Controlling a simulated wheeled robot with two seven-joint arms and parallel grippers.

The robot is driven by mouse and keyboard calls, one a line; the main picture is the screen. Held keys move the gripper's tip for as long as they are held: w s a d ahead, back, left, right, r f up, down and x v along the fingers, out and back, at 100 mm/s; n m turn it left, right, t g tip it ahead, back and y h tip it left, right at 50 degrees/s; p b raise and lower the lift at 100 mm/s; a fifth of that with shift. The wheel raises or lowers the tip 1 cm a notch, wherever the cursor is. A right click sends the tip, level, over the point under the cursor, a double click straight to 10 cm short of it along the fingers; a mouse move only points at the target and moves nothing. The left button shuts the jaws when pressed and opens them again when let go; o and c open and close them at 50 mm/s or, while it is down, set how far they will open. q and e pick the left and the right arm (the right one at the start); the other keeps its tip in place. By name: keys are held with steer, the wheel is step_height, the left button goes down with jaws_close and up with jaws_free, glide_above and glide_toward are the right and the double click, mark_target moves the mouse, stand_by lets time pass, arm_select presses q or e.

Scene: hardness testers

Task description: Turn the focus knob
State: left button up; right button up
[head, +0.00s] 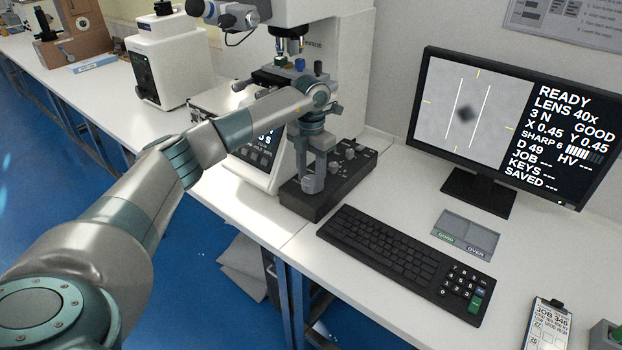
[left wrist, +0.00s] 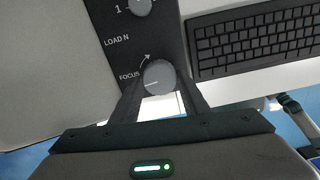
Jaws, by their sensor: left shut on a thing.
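The focus knob (left wrist: 158,77) is a round grey knob on a black control box (head: 322,195), beside the printed word FOCUS and a curved arrow. My left gripper (head: 313,186) points down at the near end of the box. In the left wrist view its two fingers stand on either side of the knob, shut on it. The monitor (head: 470,190) shows a dark diamond mark between two white lines, with READY, LENS 40x, GOOD and SHARP 6.
The hardness tester (head: 300,15) stands behind my left forearm. A black keyboard (head: 395,258) lies right of the control box. A grey tray (head: 465,232) marked GOOD and OVER and a job card (head: 548,325) lie further right. Bare white table lies between them.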

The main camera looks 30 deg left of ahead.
arm_select(q)
steer(key=m+b, duration=0.1)
steer(key=m, duration=0.1)
steer(key=shift+m, duration=0.4)
arm_select(e)
steer(key=w+a+r+t, duration=0.1)
steer(key=w+a+r, duration=0.1)
steer(key=w, duration=0.2)
arm_select(q)
steer(key=shift+m+b, duration=0.35)
steer(key=shift+m, duration=0.05)
steer(key=m+b, duration=0.1)
steer(key=m, duration=0.3)
steer(key=shift+w+a+m+b, duration=0.1)
steer(key=shift+m+b, duration=0.2)
steer(key=m+b, duration=0.1)
steer(key=m, duration=0.2)
steer(key=shift+m, duration=1.4)
arm_select(e)
steer(key=shift+s+d+f+g+h, duration=0.1)
steer(key=shift+s+d+f+g, duration=0.3)
steer(key=shift+d+f, duration=0.2)
steer(key=shift+s+d+f+g+h, duration=0.1)
steer(key=shift+s+d+f+g, duration=0.15)
steer(key=shift+d+f+g, duration=0.25)
steer(key=shift+s+d+f+g+h, duration=0.1)
steer(key=shift+s+d+f+g, duration=0.25)
steer(key=shift+d+f, duration=0.25)
arm_select(q)
steer(key=shift+r, duration=0.1)
